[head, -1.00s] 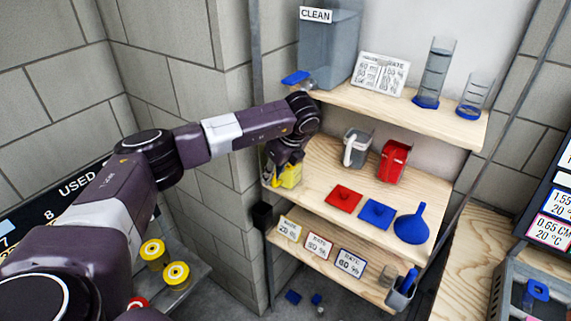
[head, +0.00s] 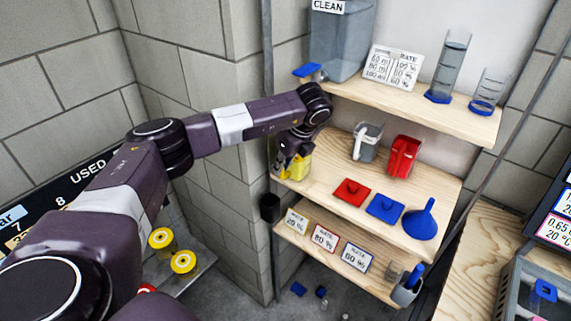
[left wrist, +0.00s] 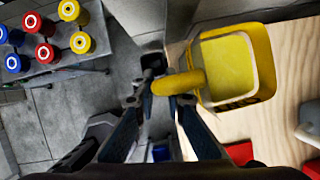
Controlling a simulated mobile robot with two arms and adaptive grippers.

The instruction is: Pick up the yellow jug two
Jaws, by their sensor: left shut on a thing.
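The yellow jug (head: 299,167) stands at the left end of the middle wooden shelf (head: 330,180), partly hidden behind my left gripper (head: 288,158). In the left wrist view the jug (left wrist: 228,58) shows from above, with its open top and its rounded handle pointing left. My left gripper (left wrist: 160,92) is shut on the jug's handle, its fingers on either side of it. I cannot tell if the jug's base is clear of the shelf. My right gripper is not in view.
A grey jug (head: 367,143) and a red jug (head: 402,157) stand farther right on the same shelf. Red and blue lids (head: 384,208) and a blue funnel (head: 421,220) lie in front. The upper shelf (head: 410,95) holds a clear bin and cylinders. A block wall is at left.

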